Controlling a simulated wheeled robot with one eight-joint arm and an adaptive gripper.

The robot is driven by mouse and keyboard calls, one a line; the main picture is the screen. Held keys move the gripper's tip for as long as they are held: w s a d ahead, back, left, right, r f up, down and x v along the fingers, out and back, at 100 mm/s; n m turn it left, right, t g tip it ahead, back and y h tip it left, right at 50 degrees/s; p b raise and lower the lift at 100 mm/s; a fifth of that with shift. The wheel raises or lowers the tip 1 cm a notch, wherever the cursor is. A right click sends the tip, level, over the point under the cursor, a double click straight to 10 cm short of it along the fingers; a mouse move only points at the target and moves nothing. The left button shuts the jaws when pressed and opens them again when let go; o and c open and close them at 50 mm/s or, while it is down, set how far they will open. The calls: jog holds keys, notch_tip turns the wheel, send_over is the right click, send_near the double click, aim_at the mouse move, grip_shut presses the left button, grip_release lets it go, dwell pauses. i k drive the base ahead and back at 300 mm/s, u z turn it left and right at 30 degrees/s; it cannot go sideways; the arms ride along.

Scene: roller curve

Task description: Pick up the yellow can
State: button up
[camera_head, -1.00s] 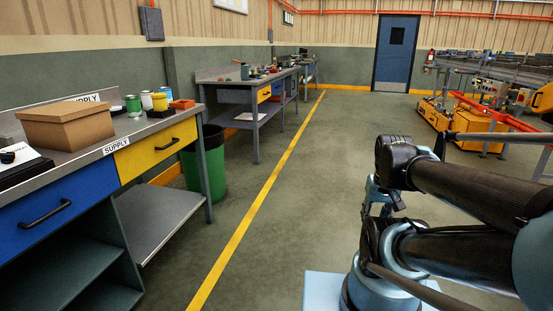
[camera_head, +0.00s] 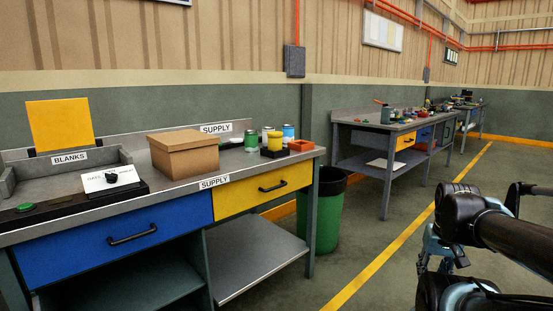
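A small can with a pale top (camera_head: 266,133) stands at the back right of the supply bench, between a green can (camera_head: 251,142) and a blue can (camera_head: 288,133). It looks yellowish, but it is small. A yellow piece on a black base (camera_head: 275,144) stands in front and hides its lower part. My gripper (camera_head: 440,262) hangs at the lower right, over the floor and well apart from the bench and cans. Part of it is hidden by my arm, and its finger opening is not clear.
The supply bench (camera_head: 215,187) has blue and yellow drawers. A green bin (camera_head: 328,215) stands on the floor beside it. Floor is free around the yellow line (camera_head: 385,263).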

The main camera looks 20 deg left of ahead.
aim_at(275, 143)
jog(key=u, duration=0.5)
jog(key=i, duration=1.3)
jog(key=u, duration=0.4)
